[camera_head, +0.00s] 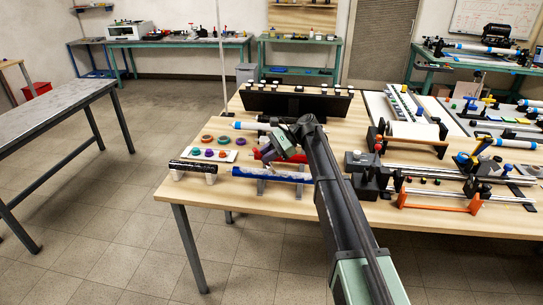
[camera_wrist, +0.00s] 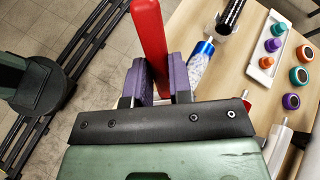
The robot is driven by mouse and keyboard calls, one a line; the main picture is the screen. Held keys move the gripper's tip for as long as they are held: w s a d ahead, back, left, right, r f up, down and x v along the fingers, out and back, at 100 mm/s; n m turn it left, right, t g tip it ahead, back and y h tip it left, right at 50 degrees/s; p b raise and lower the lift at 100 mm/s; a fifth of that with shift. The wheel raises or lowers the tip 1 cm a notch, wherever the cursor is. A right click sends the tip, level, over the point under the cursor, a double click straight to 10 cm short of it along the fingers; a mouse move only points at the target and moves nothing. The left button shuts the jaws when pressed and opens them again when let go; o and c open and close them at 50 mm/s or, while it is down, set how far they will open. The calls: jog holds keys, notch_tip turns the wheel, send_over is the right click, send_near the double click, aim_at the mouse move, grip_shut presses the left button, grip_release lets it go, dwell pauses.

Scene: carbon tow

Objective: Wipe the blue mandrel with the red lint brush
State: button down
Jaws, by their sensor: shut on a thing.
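The blue mandrel (camera_head: 272,174) lies level on grey stands near the front edge of the wooden table. Part of it shows in the wrist view (camera_wrist: 204,52), just right of my gripper's fingers. My gripper (camera_head: 285,151) is above and behind the mandrel in the head view. In the wrist view, its purple fingers (camera_wrist: 159,78) are shut on the red lint brush (camera_wrist: 150,35), which sticks out past them. A bit of red brush (camera_head: 266,156) shows by the gripper in the head view. I cannot tell whether the brush touches the mandrel; my arm hides the mandrel's right end.
A black tube (camera_head: 193,167) lies on white supports left of the mandrel. Behind it is a white tray (camera_head: 229,157) with several coloured pieces. A long black rack (camera_head: 296,104) stands at the back. Rails and an orange frame (camera_head: 438,206) fill the table's right side.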

jog(key=shift+w+a, duration=1)
jog(key=shift+a, duration=4.35)
jog(key=s+d, duration=0.2)
jog(key=d, duration=1)
jog(key=s+d, duration=0.2)
jog(key=d, duration=1.1)
jog(key=shift+s, duration=0.4)
notch_tip(320, 180, up, 6)
jog(key=p, duration=0.6)
notch_tip(320, 180, up, 3)
jog(key=p, duration=0.3)
jog(key=shift+r, duration=0.1)
